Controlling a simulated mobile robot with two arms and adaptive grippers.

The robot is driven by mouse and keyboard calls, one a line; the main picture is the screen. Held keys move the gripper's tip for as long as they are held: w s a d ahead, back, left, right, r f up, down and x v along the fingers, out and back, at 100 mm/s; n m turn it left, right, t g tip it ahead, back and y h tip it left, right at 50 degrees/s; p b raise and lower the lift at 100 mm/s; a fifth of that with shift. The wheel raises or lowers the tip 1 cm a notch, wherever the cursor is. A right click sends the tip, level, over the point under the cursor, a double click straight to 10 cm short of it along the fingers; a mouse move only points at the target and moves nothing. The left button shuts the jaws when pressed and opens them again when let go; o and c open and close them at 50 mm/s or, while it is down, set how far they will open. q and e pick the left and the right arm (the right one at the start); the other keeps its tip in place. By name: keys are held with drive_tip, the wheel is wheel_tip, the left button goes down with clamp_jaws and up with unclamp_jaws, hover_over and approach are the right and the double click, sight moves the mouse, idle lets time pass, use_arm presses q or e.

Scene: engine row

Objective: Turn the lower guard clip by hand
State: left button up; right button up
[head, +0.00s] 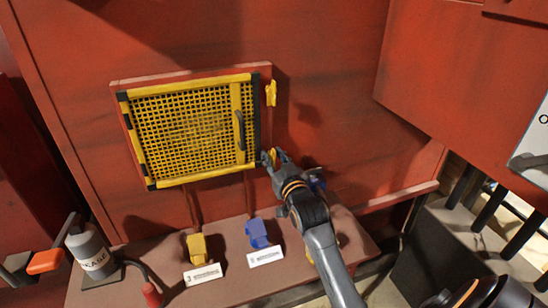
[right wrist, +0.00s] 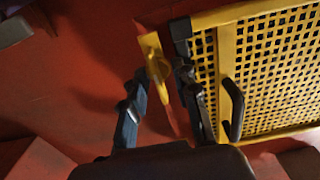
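The guard is a yellow mesh panel (head: 190,132) in a yellow and black frame on the red wall, with a dark handle (head: 240,130) at its right side. The yellow upper clip (head: 271,93) stands upright beside the frame's right edge. The lower guard clip (head: 274,156) is mostly hidden by my right gripper (head: 272,157) in the head view. In the right wrist view the yellow lower clip (right wrist: 156,62) lies between the spread fingers of my right gripper (right wrist: 160,74), with a gap on the left finger's side. Contact with the right finger is unclear. My left gripper is not in view.
Below the guard a ledge (head: 225,290) holds a yellow block (head: 197,248) and a blue block (head: 257,233) with white labels. A grey grease bottle (head: 90,252) stands at the left. A red housing (head: 460,90) juts out at the right.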

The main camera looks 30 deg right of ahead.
drive_tip(key=shift+s, duration=0.15)
drive_tip(key=v, duration=1.1)
drive_tip(key=shift+s, duration=0.35)
drive_tip(key=shift+f, duration=0.1)
